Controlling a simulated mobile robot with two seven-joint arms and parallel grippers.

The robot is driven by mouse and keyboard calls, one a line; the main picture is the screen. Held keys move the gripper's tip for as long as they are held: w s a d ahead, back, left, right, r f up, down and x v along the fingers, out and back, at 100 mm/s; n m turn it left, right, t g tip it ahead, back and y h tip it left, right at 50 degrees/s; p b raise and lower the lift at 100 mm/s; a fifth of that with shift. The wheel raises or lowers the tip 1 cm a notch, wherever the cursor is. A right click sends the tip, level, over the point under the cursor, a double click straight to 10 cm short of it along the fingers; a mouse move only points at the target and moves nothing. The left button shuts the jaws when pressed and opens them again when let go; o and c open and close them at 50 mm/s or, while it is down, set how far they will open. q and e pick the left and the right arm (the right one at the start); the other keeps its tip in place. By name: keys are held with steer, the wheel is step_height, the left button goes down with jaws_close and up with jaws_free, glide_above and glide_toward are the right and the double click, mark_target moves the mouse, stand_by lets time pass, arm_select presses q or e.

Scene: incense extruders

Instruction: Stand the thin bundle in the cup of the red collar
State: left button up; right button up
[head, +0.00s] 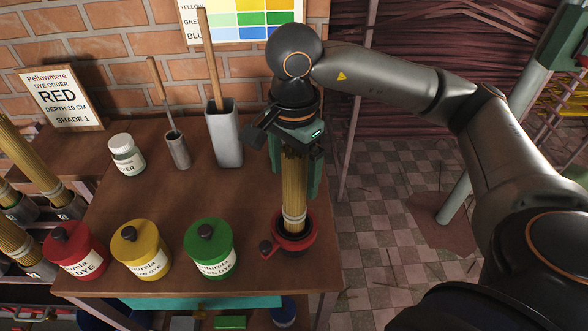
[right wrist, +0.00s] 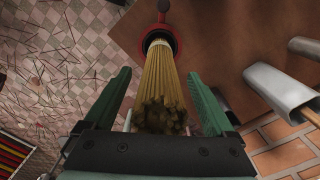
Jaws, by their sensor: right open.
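The thin bundle (head: 294,185) is a tan sheaf of sticks with a pale band near its lower end. It stands about upright, its lower end inside the cup of the red collar (head: 311,241) at the table's front right. In the right wrist view the bundle (right wrist: 163,88) runs from its near end into the red collar (right wrist: 179,42). My right gripper (head: 295,190) points down over the bundle. Its green fingers (right wrist: 160,92) are open, one on each side, with gaps to the bundle. The bundle's top is hidden in the head view. My left gripper is not in view.
Red (head: 75,252), yellow (head: 140,250) and green (head: 210,250) dye jars stand left of the collar. A white jar (head: 127,155), a small grey cup (head: 177,150) and a tall grey holder (head: 223,135) stand behind. More bundles (head: 30,160) lean at far left.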

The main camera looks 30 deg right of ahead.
step_height(320, 180, up, 11)
steer(key=shift+r+p, duration=0.1)
steer(key=shift+p, duration=1)
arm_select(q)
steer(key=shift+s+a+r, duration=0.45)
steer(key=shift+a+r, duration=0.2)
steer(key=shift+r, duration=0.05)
arm_select(e)
steer(key=shift+r, duration=0.7)
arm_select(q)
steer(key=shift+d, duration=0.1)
arm_select(e)
steer(key=shift+f, duration=0.1)
